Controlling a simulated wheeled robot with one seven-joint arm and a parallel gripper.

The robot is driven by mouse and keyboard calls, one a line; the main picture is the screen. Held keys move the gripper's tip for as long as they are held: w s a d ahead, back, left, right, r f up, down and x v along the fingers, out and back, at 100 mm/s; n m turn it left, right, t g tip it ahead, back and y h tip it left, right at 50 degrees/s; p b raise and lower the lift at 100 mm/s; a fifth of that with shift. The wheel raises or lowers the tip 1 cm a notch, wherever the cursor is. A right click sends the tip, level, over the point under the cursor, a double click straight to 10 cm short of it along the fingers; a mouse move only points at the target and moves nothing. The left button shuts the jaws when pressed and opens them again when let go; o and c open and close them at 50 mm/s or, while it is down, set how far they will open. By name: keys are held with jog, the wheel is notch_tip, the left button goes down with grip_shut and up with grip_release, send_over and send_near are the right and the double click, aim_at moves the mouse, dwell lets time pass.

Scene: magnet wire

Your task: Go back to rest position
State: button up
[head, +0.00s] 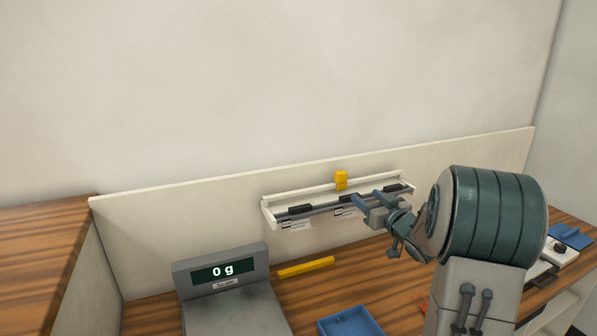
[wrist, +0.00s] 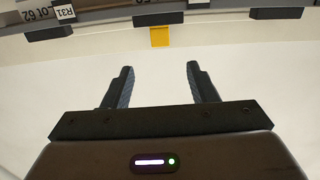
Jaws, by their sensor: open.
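My gripper (head: 368,198) is open, with its fingers in front of the wall rack (head: 267,214) on the back panel. In the wrist view the two dark fingers of the gripper (wrist: 160,72) are spread apart with nothing between them. A yellow block (head: 341,180) sits at the rack's upper rail; a yellow piece also shows in the wrist view (wrist: 159,37), beyond the fingertips and apart from them. Dark clips (head: 300,210) with white labels hang along the rack. My arm hides part of the bench and the panel on the right.
A grey scale (head: 222,270) reading 0 g stands at the front left. A yellow bar (head: 306,267) and a blue tray (head: 349,324) lie on the wooden bench (head: 290,288). A blue item (head: 570,236) lies at the far right. The air above the rack is clear.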

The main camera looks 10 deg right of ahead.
jog(key=s+a+f+g+h+p, duration=0.1)
jog(key=s+a+g, duration=0.4)
jog(key=s, duration=0.6)
jog(key=s+a+f+m+g+h+p, duration=0.1)
jog(key=s+a+g, duration=0.4)
jog(key=s, duration=0.7)
jog(key=s+a+f+m+g+h+p, duration=0.1)
jog(key=s+a+g, duration=0.3)
jog(key=s+a, duration=0.5)
jog(key=s+p, duration=0.1)
jog(key=s, duration=0.1)
jog(key=shift+s+g, duration=0.4)
jog(key=shift+d, duration=0.1)
jog(key=c, duration=0.4)
jog(key=shift+o, duration=0.2)
jog(key=shift+d, duration=0.1)
